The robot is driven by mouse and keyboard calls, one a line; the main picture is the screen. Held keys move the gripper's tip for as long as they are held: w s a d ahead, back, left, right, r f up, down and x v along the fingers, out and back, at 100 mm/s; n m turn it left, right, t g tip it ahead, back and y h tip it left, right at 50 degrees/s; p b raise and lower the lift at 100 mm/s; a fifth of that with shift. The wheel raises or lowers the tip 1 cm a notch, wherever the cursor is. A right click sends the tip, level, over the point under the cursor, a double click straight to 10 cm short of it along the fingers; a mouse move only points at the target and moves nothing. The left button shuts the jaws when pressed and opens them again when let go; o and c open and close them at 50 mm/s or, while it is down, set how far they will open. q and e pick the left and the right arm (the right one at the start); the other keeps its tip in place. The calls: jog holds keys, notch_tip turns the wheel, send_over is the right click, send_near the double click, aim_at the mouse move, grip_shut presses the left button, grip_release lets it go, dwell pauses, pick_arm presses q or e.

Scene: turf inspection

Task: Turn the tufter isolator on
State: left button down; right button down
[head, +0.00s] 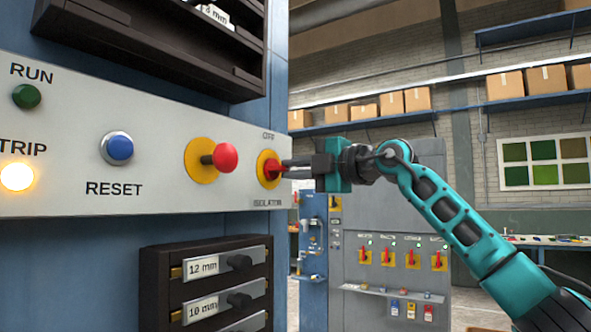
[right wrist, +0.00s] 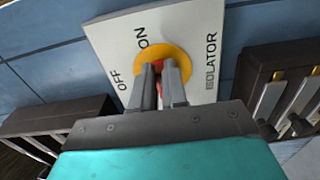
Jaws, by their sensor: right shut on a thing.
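The isolator is a red handle (head: 271,170) on a yellow disc (head: 262,161), at the right end of the grey control panel (head: 60,85). In the head view OFF is printed above it and ISOLATOR below. My right gripper (head: 285,168) reaches it from the right and is shut on the red handle. In the right wrist view the two fingers (right wrist: 160,75) close around the handle, with red showing between them. There the yellow disc (right wrist: 178,53) has ON at its top and OFF to its left. The fingers hide most of the handle, so I cannot tell its exact angle. My left gripper is not in view.
A red knob (head: 225,157) on a yellow disc sticks out just left of the isolator. The blue RESET button (head: 120,149), dark green RUN lamp (head: 27,96) and lit TRIP lamp (head: 17,177) are further left. Labelled drawers (head: 205,268) jut out below the panel.

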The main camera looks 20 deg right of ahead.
jog(key=c, duration=1.2)
grip_release()
jog(key=shift+o, duration=0.2)
jog(key=b+v, duration=0.3)
jog(key=v, duration=1)
